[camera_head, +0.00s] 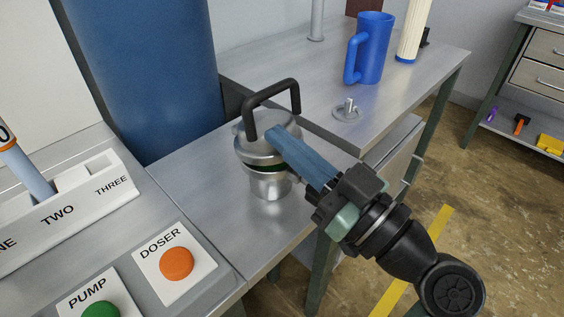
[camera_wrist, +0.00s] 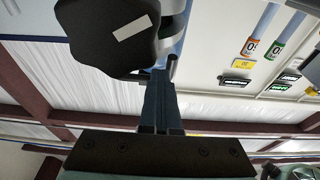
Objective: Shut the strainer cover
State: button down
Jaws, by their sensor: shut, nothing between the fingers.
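The strainer (camera_head: 268,184) is a shiny metal pot on the metal bench in the head view. Its cover (camera_head: 252,147) is a silver lid with a tall black handle (camera_head: 270,92) above it. A dark band with a hint of green shows between cover and pot, so the cover looks not flush. My gripper (camera_head: 274,135) is shut and empty, with its blue-grey fingers reaching in from the lower right. The fingertips overlap the right side of the cover; I cannot tell whether they touch.
A blue jug (camera_head: 371,48) and a white cylinder (camera_head: 413,30) stand on the back bench near a small metal fitting (camera_head: 347,110). A large blue drum (camera_head: 145,75) is behind the strainer. DOSER (camera_head: 176,263) and PUMP (camera_head: 101,311) buttons are at the lower left.

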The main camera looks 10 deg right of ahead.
jog(key=shift+s+f+t+y+b, duration=0.15)
jog(key=shift+f+t+y+b, duration=0.25)
jog(key=shift+f+b, duration=1.2)
jog(key=shift+r+t+b, duration=0.3)
jog(key=shift+r+b, duration=0.15)
jog(key=shift+b, duration=0.45)
